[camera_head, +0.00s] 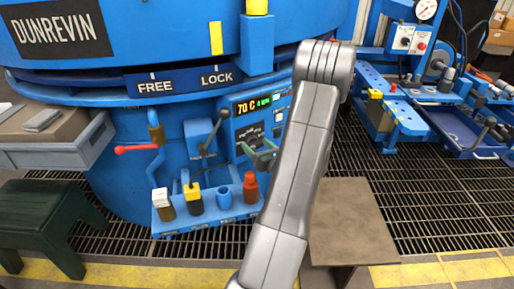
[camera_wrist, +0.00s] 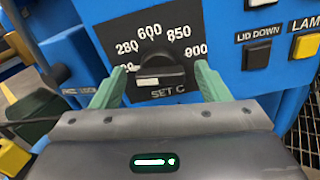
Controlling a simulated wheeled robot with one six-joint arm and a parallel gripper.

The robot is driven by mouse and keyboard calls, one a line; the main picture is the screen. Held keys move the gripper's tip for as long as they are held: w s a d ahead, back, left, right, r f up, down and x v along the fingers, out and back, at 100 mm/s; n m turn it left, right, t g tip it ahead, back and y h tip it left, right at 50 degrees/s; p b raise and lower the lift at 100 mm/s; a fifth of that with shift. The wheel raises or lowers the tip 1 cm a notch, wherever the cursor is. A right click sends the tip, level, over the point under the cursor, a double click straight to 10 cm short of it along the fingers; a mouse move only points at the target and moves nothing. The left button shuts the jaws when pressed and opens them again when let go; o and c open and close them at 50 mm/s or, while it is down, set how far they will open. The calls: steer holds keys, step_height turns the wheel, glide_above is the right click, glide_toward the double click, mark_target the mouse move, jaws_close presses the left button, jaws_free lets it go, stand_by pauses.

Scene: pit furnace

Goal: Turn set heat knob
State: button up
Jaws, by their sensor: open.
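The set heat knob (camera_wrist: 160,70) is a dark dial with a raised grip on a black plate marked SET C, in the wrist view. White numbers 280, 600, 850 and 900 ring it. In the head view the knob (camera_head: 250,137) sits on the blue control panel below a display reading 70 C. My gripper (camera_wrist: 160,88) is open, its green fingers to the left and right of the knob with gaps on both sides. In the head view my gripper (camera_head: 264,156) is at the panel, partly hidden by my arm. Whether the fingertips reach past the knob's face is unclear.
A lid down button (camera_wrist: 257,55) and a yellow lamp button (camera_wrist: 306,45) are right of the knob. A lever (camera_head: 205,145) and a red-handled crank (camera_head: 140,149) stand left of the panel. A blue rack (camera_head: 205,222) with several coloured pieces stands below.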

steer(key=shift+w+a, duration=0.1)
steer(key=shift+w, duration=0.1)
steer(key=c, duration=1)
